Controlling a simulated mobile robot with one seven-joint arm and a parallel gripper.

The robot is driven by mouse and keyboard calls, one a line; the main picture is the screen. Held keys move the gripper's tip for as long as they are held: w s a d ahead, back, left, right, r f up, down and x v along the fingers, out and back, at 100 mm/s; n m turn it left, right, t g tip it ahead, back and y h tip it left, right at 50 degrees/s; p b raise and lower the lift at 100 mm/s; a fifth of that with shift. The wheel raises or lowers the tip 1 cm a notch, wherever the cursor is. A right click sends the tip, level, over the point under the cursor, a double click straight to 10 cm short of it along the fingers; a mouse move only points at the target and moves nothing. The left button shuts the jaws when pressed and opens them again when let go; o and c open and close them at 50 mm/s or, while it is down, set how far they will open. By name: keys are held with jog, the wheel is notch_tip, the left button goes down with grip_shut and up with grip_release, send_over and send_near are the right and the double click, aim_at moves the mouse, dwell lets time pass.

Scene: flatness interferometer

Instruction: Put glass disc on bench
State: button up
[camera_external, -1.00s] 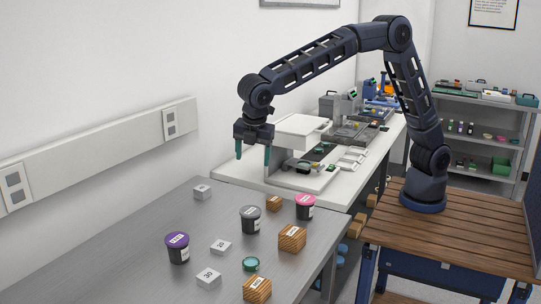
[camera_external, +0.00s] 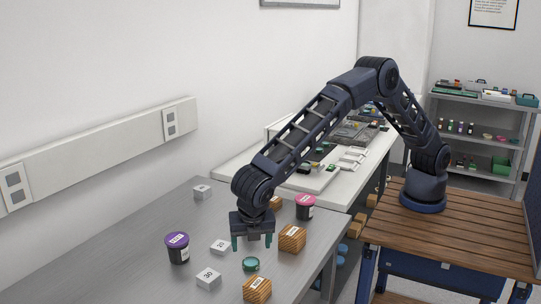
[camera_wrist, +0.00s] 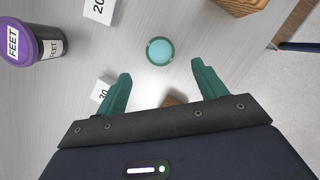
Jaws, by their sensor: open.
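The glass disc (camera_external: 251,264) is a small round teal-rimmed piece lying flat on the grey metal bench (camera_external: 130,225). In the wrist view the disc (camera_wrist: 160,50) shows a pale blue face and lies beyond my fingertips, roughly between their lines. My gripper (camera_external: 252,243) points down over the bench, a little above and behind the disc in the external view. In the wrist view my gripper (camera_wrist: 160,70) has its two green fingers wide apart with nothing between them. The disc is apart from both fingers.
Around the disc stand a purple-lidded jar (camera_external: 177,247), white numbered blocks (camera_external: 208,278) (camera_external: 220,247) and wooden blocks (camera_external: 257,289) (camera_external: 292,238). A pink-lidded jar (camera_external: 305,206) stands farther back. A white block (camera_external: 202,192) sits near the wall. The bench's left part is clear.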

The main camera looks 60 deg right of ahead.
aim_at(251, 262)
jog(key=shift+x, duration=3.75)
jog(key=shift+s+a, duration=0.1)
jog(key=c, duration=1.2)
jog(key=shift+o, duration=0.2)
jog(key=shift+r, duration=0.1)
